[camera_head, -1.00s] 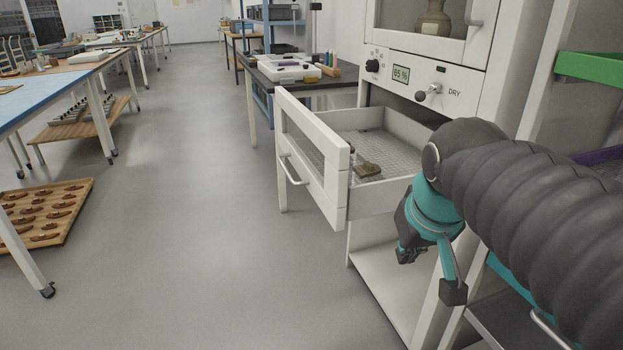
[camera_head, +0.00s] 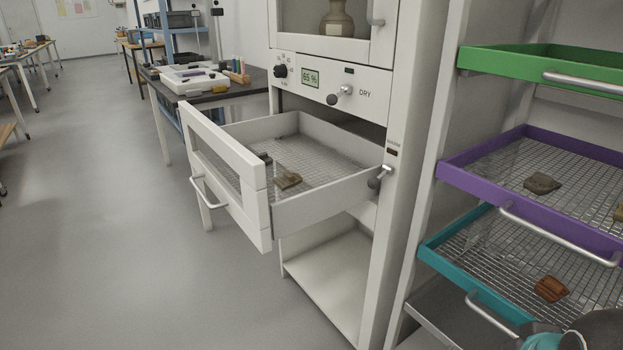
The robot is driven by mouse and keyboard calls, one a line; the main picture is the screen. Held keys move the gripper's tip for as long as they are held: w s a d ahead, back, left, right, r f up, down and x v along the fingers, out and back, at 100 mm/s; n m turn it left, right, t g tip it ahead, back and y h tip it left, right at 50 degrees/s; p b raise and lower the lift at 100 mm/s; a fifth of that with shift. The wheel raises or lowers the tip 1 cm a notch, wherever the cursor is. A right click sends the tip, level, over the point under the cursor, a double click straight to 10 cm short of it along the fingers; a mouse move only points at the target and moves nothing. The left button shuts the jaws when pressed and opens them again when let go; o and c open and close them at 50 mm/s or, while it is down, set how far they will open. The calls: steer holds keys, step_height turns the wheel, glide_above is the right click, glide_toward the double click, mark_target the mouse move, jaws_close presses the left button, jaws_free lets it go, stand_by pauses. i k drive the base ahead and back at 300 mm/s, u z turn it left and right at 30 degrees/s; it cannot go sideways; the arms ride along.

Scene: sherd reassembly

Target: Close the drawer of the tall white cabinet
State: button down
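The tall white cabinet (camera_head: 396,170) stands in the middle of the view. Its drawer (camera_head: 258,222) is pulled well out, with a windowed front and a silver bar handle (camera_head: 208,194). The drawer has a wire mesh floor, and a brown sherd (camera_head: 287,180) and a darker small piece (camera_head: 264,158) lie on it. My gripper is not in view. Only a teal and grey part of my arm shows at the bottom right corner, well apart from the drawer.
A rack to the right holds green (camera_head: 545,66), purple (camera_head: 474,164) and teal (camera_head: 452,260) trays; sherds lie in the lower two. A dark-topped table (camera_head: 215,92) stands behind the drawer. The grey floor (camera_head: 110,230) in front and left is clear.

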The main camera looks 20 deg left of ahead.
mark_target(202, 138)
steer(key=z, duration=0.75)
steer(key=k, duration=0.8)
steer(key=u, duration=1.35)
steer(key=i, duration=0.5)
steer(key=u, duration=0.05)
